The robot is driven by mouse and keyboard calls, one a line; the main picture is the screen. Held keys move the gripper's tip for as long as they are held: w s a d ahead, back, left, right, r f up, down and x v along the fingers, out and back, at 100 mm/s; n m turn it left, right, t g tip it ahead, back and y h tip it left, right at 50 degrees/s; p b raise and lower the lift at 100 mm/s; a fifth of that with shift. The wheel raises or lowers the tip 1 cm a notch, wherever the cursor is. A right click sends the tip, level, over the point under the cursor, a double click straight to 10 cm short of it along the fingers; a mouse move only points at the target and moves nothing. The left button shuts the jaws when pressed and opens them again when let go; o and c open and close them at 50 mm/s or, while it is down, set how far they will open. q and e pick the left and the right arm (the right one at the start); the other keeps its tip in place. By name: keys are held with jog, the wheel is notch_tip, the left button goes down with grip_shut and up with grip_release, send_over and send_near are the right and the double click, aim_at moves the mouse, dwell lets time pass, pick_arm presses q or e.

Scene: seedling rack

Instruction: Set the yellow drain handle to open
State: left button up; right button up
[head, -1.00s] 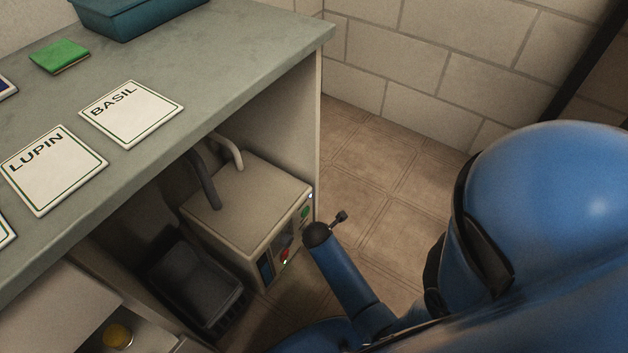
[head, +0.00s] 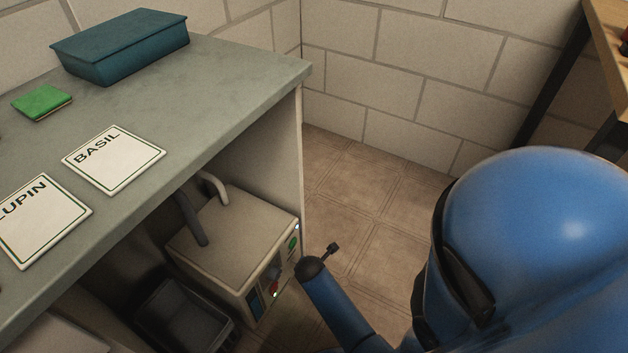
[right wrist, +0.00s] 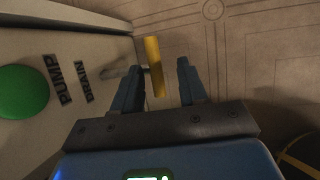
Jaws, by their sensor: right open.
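The yellow drain handle (right wrist: 154,68) shows in the right wrist view as a short bar standing out from the panel on a grey stem, beside the word DRAIN. My right gripper (right wrist: 161,72) is open, with one finger on each side of the handle. Gaps show between the handle and the fingers, and I cannot tell how deep it sits between them. In the head view the pale pump box (head: 225,232) stands under the bench, with my right arm just right of its front. The handle is hidden there. My left gripper is not in view.
A green button (right wrist: 20,92) marked PUMP is on the same panel. A dark bin (head: 183,315) stands beside the box. The bench (head: 215,105) overhangs it and carries a teal box (head: 125,45), label cards and a green pad (head: 42,102). Tiled floor to the right is clear.

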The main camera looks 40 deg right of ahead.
jog(key=p+v, duration=0.6)
jog(key=v, duration=0.4)
jog(key=shift+r+p, duration=0.3)
jog(key=shift+p, duration=0.1)
jog(key=shift+s, duration=0.2)
